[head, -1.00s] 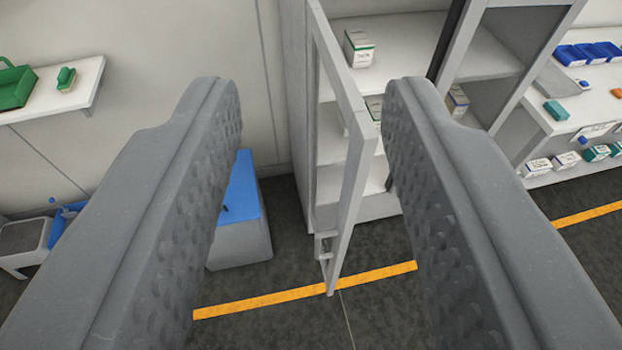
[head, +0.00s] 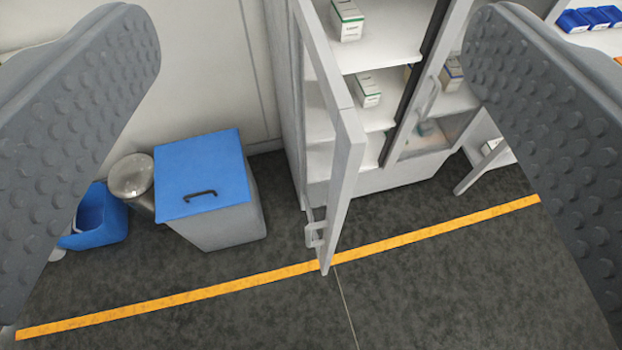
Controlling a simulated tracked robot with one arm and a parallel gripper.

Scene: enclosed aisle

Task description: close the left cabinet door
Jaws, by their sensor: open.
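The left cabinet door (head: 345,150) stands open, swung out toward me, its free edge near the yellow floor line. Its handle (head: 314,230) is low on the left face of the door. The cabinet (head: 360,182) behind it shows white shelves with small boxes. My gripper (head: 310,45) is open and empty, its two fingers wide apart at the left and right of the picture. The door lies between the fingers in the picture, farther off, and neither finger is seen touching it.
A grey bin with a blue lid (head: 198,175) stands left of the door, with a round metal bin (head: 131,176) and a blue tub (head: 98,218) beside it. Another door (head: 430,105) is at the cabinet's right. The dark floor in front is clear, crossed by a yellow line (head: 180,297).

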